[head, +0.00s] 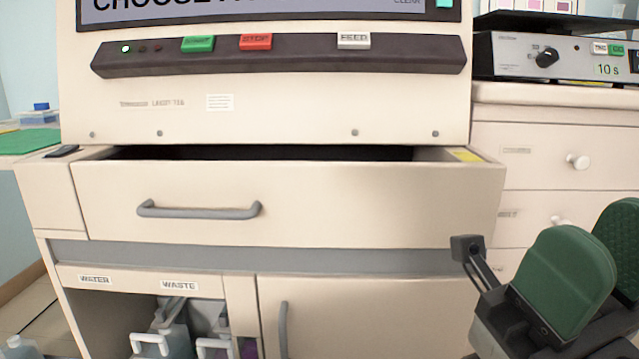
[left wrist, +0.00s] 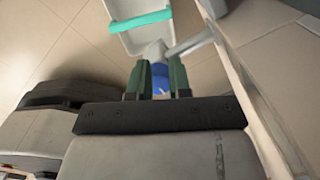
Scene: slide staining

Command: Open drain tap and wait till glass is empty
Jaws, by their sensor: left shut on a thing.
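In the left wrist view my left gripper (left wrist: 160,72) is shut on a blue piece (left wrist: 160,88), held between its green fingers. A pale, whitish part lies just beyond the blue piece; I cannot tell whether this is the drain tap. My left gripper is outside the head view. My right gripper (head: 598,258) is at the lower right of the head view, its green pads apart, with nothing seen between them. I cannot make out a glass or its liquid level in either view.
The machine's drawer (head: 300,200) stands slightly open. Below it, an open bay labelled WASTE (head: 180,286) holds containers with white handles (head: 150,345). A white tray-like object with a teal bar (left wrist: 140,20) and a grey bar (left wrist: 190,45) lie beyond my left fingers.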

